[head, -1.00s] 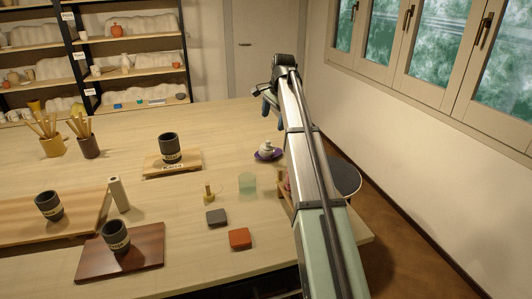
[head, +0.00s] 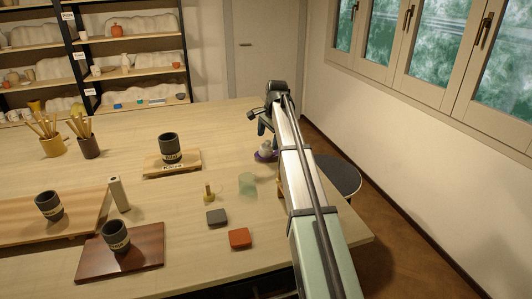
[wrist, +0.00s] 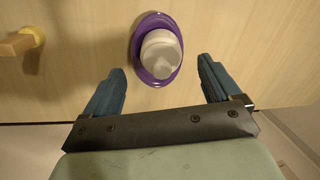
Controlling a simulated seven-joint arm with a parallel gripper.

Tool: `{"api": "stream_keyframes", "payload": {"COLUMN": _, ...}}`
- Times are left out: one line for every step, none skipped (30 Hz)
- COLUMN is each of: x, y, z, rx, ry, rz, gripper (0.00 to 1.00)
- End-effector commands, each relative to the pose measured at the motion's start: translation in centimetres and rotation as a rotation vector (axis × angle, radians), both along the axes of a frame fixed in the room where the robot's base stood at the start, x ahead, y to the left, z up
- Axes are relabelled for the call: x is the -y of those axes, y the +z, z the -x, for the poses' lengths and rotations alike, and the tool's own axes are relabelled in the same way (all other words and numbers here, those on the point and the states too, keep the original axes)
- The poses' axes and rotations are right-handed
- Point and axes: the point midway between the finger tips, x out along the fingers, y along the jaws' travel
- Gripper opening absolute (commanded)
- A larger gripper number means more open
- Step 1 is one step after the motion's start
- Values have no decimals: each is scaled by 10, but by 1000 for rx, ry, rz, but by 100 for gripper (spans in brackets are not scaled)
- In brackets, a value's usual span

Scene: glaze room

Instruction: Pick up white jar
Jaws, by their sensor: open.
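The white jar (head: 266,148) stands on a purple dish (head: 259,157) toward the right side of the table. In the wrist view the jar (wrist: 160,55) sits upright inside the oval rim of the purple dish (wrist: 136,46). My gripper (head: 261,126) is above and close to the jar in the head view. In the wrist view my gripper (wrist: 162,68) has its two blue fingers apart, one toward each side of the jar, with nothing between them held. The exact height gap to the jar is hard to tell.
A greenish translucent cup (head: 247,184), a small brass piece (head: 208,193), a grey block (head: 217,217) and an orange block (head: 239,238) stand nearer. A dark cup (head: 170,148) stands on a board to the left. A yellow peg-like thing (wrist: 22,42) shows in the wrist view.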

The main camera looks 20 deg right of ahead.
Motion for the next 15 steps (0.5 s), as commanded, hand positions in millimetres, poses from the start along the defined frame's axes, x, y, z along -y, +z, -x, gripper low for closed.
{"api": "stream_keyframes", "payload": {"x": -1, "y": -7, "z": -1, "rx": -1, "ry": 0, "rz": -1, "gripper": 90}}
{"api": "stream_keyframes", "payload": {"x": -1, "y": -10, "z": -2, "rx": -1, "ry": 0, "rz": -1, "gripper": 90}}
{"api": "stream_keyframes", "payload": {"x": -2, "y": -15, "z": -3, "rx": -1, "ry": 0, "rz": 0, "gripper": 90}}
{"api": "stream_keyframes", "payload": {"x": -2, "y": -19, "z": -4, "rx": -1, "ry": 0, "rz": 0, "gripper": 90}}
{"api": "stream_keyframes", "payload": {"x": -2, "y": -24, "z": -5, "rx": -1, "ry": 0, "rz": 0, "gripper": 90}}
{"api": "stream_keyframes", "payload": {"x": -3, "y": -29, "z": -6, "rx": -2, "ry": 0, "rz": 0, "gripper": 90}}
{"api": "stream_keyframes", "payload": {"x": -3, "y": -32, "z": -7, "rx": -2, "ry": 0, "rz": 0, "gripper": 90}}
{"api": "stream_keyframes", "payload": {"x": -3, "y": -35, "z": -7, "rx": -1, "ry": 0, "rz": 0, "gripper": 90}}
{"api": "stream_keyframes", "payload": {"x": -3, "y": -37, "z": -8, "rx": 0, "ry": 0, "rz": 0, "gripper": 90}}
{"api": "stream_keyframes", "payload": {"x": -3, "y": -39, "z": -8, "rx": 0, "ry": 0, "rz": 0, "gripper": 90}}
{"api": "stream_keyframes", "payload": {"x": -3, "y": -40, "z": -9, "rx": 0, "ry": 0, "rz": 0, "gripper": 90}}
{"api": "stream_keyframes", "payload": {"x": -3, "y": -40, "z": -9, "rx": 1, "ry": 0, "rz": 1, "gripper": 90}}
{"api": "stream_keyframes", "payload": {"x": -3, "y": -40, "z": -9, "rx": 1, "ry": 0, "rz": 1, "gripper": 90}}
{"api": "stream_keyframes", "payload": {"x": -3, "y": -40, "z": -9, "rx": 1, "ry": 0, "rz": 1, "gripper": 90}}
{"api": "stream_keyframes", "payload": {"x": -3, "y": -40, "z": -9, "rx": 1, "ry": 0, "rz": 1, "gripper": 90}}
